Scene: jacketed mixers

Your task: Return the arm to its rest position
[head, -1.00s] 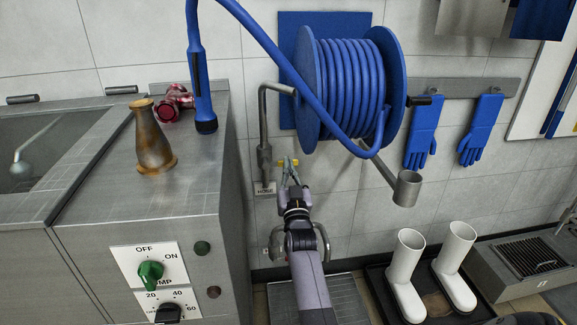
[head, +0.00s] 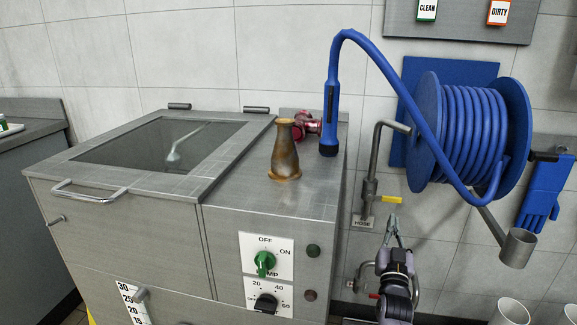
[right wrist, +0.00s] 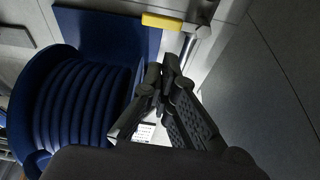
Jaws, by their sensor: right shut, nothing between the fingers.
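My right gripper (head: 391,222) is shut and empty in front of the tiled wall, below the hose reel and right of the mixer. In the right wrist view its fingertips (right wrist: 170,62) meet with nothing between them. The yellow valve handle (head: 391,199) on the wall pipe is just above the fingers in the head view. It also shows in the right wrist view (right wrist: 163,22), apart from the fingertips. My left gripper is not in view.
A steel mixer (head: 120,225) with a green knob (head: 264,263) stands at the left. A blue hose reel (head: 470,130) with a nozzle (head: 329,115) hangs at the right. White boots (head: 510,312) stand below.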

